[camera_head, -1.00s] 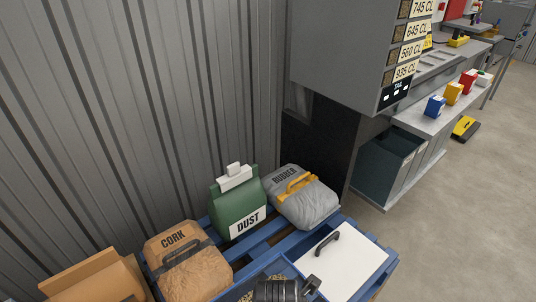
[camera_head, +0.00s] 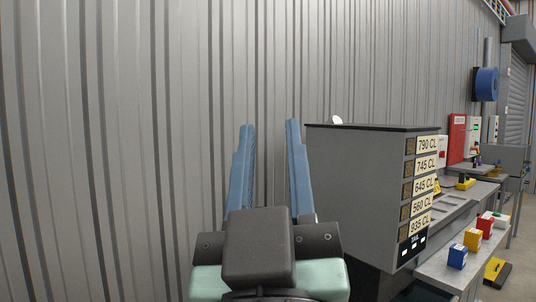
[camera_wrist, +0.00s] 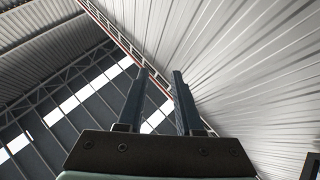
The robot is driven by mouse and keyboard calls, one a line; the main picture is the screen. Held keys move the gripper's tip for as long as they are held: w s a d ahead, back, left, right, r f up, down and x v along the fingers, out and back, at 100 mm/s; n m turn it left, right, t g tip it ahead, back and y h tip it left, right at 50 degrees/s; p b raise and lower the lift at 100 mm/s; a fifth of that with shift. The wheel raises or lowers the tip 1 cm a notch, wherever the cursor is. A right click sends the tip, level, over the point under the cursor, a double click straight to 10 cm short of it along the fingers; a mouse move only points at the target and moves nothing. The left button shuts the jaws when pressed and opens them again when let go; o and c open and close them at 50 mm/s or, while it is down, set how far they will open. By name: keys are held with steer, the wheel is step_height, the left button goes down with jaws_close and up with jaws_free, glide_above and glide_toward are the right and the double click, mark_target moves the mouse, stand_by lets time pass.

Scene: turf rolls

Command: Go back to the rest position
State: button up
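My gripper (camera_head: 268,150) stands upright in the lower middle of the head view, with its two blue fingers pointing up and spread apart. Nothing is between the fingers. The wrist view also shows my gripper (camera_wrist: 160,88) open and empty, with the roof and the ribbed wall beyond it. The gripper is raised in front of the wall and touches nothing that I can see.
A grey ribbed metal wall (camera_head: 120,130) fills the left and middle. A grey cabinet (camera_head: 350,190) with number labels is just right of my gripper. A bench (camera_head: 440,272) with coloured boxes (camera_head: 472,239) stands farther right.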

steer(key=shift+m+t, duration=0.9)
steer(key=s+r, duration=0.3)
steer(key=s, duration=0.1)
steer(key=shift+a+r, duration=0.1)
steer(key=shift+r, duration=0.2)
step_height(320, 180, up, 14)
steer(key=p, duration=1.4)
steer(key=shift+w+a, duration=0.1)
steer(key=shift+a, duration=0.05)
